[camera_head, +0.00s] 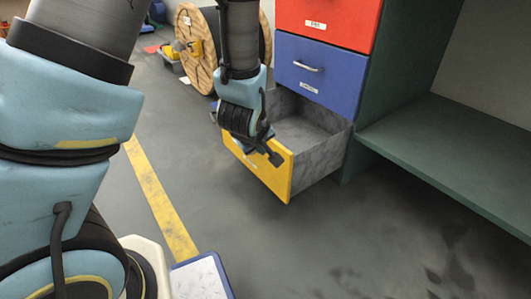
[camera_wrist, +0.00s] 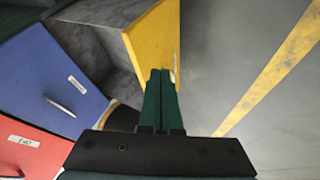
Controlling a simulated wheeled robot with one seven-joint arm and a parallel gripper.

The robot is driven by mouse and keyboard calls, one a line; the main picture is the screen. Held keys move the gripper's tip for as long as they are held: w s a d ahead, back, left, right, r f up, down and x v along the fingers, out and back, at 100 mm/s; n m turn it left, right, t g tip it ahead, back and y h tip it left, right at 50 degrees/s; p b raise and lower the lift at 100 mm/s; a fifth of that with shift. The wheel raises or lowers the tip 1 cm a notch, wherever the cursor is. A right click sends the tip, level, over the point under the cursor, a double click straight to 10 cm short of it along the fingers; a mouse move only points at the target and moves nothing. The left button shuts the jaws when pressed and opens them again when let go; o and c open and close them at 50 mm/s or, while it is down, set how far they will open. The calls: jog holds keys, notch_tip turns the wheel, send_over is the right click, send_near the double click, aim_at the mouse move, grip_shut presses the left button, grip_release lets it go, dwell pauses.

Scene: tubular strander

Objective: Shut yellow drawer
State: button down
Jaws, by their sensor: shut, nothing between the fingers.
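The yellow drawer (camera_head: 277,172) is the lowest of the drawers and stands pulled well out of the green cabinet. Its grey inside (camera_head: 305,128) shows and looks empty. In the wrist view its yellow front (camera_wrist: 152,38) runs along the top middle, with the grey inside to its left. My gripper (camera_head: 274,157) is at the yellow front in the head view and covers part of its top edge. In the wrist view its two dark green fingers (camera_wrist: 161,78) are together and empty, overlapping the end of the yellow front. I cannot tell whether they touch it.
The blue drawer (camera_head: 317,74) and the red drawer (camera_head: 330,20) above are shut. A green shelf (camera_head: 455,140) stands to the right. A wooden cable reel (camera_head: 197,50) is behind at the left. The floor before the drawer is clear, with a yellow line (camera_head: 158,200).

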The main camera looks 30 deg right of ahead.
jog(key=w+d+f+b, duration=0.4)
jog(key=d+f, duration=0.2)
jog(key=shift+d, duration=0.4)
jog(key=shift+w+d+r, duration=0.1)
